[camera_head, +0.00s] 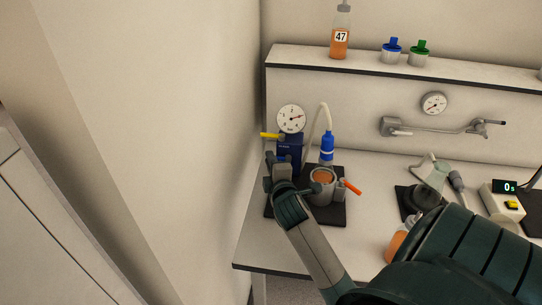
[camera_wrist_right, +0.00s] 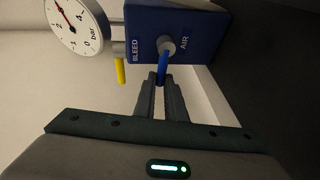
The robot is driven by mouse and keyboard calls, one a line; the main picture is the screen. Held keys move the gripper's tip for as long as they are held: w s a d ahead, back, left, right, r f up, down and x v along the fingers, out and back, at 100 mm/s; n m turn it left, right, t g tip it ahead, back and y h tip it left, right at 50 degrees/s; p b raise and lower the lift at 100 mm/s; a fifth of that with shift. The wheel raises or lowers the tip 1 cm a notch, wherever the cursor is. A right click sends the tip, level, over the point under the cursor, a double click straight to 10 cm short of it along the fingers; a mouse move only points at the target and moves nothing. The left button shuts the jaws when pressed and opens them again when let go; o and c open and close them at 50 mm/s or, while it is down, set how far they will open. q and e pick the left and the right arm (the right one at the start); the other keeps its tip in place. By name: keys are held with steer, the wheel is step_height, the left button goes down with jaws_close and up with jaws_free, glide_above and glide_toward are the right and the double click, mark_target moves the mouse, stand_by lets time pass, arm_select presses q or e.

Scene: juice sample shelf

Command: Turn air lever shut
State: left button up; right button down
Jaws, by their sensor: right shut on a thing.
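The blue valve block (camera_head: 290,145) stands at the left end of the bench under a round pressure gauge (camera_head: 291,118). In the right wrist view the block (camera_wrist_right: 150,35) carries the labels BLEED and AIR. The blue air lever (camera_wrist_right: 163,66) sticks out from a grey pivot beside the AIR label. A yellow lever (camera_wrist_right: 120,70) sits on the BLEED side. My right gripper (camera_wrist_right: 160,80) is shut on the free end of the blue lever. In the head view my right gripper (camera_head: 280,172) is in front of the block and hides the lever. My left gripper is out of view.
A metal cup (camera_head: 322,187) with orange contents and an orange handle (camera_head: 351,187) stands close right of my gripper on a dark base (camera_head: 333,218). A blue fitting (camera_head: 327,147) with a pale hose is behind it. A wall is close on the left.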

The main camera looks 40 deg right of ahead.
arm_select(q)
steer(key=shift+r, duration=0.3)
arm_select(e)
steer(key=c, duration=1.8)
jaws_free()
steer(key=shift+v, duration=0.85)
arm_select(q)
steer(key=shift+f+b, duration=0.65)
arm_select(e)
steer(key=shift+v, duration=7.8)
